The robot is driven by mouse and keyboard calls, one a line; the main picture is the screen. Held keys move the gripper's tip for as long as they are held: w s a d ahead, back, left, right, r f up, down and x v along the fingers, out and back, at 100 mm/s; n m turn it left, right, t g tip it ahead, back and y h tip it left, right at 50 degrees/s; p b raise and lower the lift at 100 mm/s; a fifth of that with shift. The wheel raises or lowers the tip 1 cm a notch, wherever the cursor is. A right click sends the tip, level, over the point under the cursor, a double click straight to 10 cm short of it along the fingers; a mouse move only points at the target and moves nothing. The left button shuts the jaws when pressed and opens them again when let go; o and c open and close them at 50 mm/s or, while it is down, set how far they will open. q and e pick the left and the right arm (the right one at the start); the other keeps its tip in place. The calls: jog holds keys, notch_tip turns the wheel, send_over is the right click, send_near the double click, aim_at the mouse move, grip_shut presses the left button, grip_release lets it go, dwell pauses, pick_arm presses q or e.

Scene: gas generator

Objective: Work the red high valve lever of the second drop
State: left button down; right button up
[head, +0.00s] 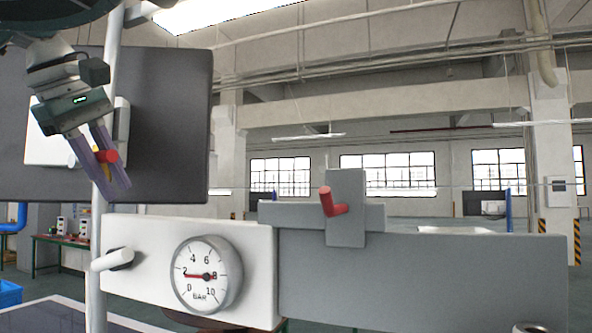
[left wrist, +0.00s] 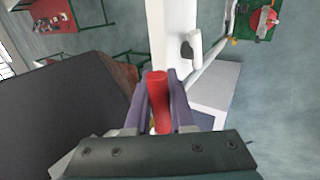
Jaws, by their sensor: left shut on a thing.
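A red valve lever (head: 109,156) with a yellow part beside it shows at the upper left of the head view, in front of a white pipe and a dark panel. My left gripper (head: 114,186) reaches down from the upper left, with its fingers on either side of this lever and shut on it. In the left wrist view the red lever (left wrist: 159,100) stands between the two purple-grey fingers, which hide its sides. A second red lever (head: 333,201) sits on a grey block right of centre, apart from the gripper. My right gripper is not in view.
A white panel with a round pressure gauge (head: 206,275) and a white handle (head: 112,260) lies below the gripper. A white vertical pipe (head: 96,250) runs close by at the left. A dark panel (head: 170,120) stands behind the gripper. The upper right is open room.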

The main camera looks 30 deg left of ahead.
pick_arm(q)
jog(key=shift+f, duration=0.15)
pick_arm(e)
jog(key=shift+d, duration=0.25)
pick_arm(q)
jog(key=c, duration=1.1)
grip_release()
jog(key=shift+o, duration=0.2)
